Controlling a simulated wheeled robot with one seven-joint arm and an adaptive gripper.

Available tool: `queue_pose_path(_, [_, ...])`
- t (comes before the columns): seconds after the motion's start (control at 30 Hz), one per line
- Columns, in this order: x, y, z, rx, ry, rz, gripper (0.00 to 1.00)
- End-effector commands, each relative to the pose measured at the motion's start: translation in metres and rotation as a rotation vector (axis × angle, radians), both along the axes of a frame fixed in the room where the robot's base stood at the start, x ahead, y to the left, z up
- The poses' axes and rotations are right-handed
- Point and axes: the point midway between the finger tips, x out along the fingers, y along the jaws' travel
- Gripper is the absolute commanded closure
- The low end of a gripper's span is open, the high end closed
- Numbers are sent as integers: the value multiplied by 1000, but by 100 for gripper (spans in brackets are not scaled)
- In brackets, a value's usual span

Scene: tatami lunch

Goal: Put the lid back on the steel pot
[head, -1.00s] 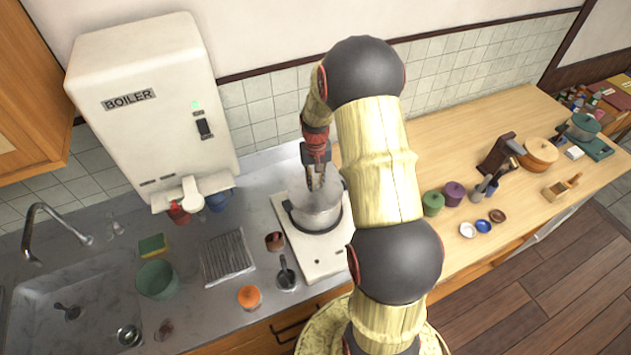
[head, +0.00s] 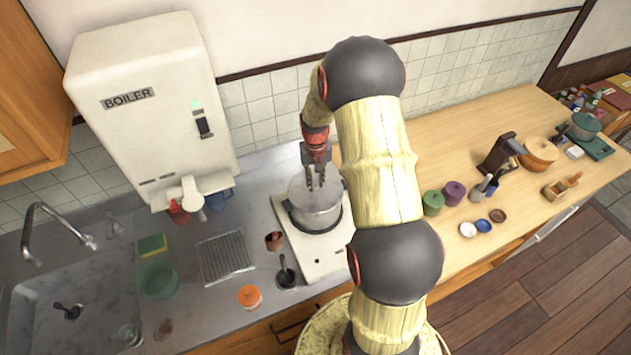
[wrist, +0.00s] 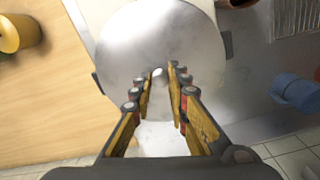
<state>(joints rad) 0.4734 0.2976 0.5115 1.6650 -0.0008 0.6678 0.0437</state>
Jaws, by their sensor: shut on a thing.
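The steel pot (head: 316,219) stands on the white hob at the middle of the counter, with dark side handles. The round steel lid (wrist: 125,50) fills the upper middle of the wrist view and hides the pot's inside. In the head view the lid (head: 302,191) is at the pot's top, level or nearly so; I cannot tell whether its rim is fully seated. My gripper (head: 316,186) points down over the lid. In the wrist view my gripper (wrist: 161,72) has its fingertips close around the small pale knob at the lid's centre.
The white hob (head: 323,262) is beside a wooden counter (head: 440,130) on the right. A brown cup (head: 274,241), a dark pot with a utensil (head: 286,277) and an orange-topped jar (head: 249,297) stand left. The boiler (head: 150,110) rises behind left.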

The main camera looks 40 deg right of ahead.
Motion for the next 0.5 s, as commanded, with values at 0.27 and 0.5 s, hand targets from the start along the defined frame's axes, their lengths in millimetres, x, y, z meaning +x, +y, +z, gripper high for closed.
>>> queue_pose_path(0.27, [0,0,0,0,-1,0,100])
queue_pose_path(0.5, [0,0,0,0,-1,0,74])
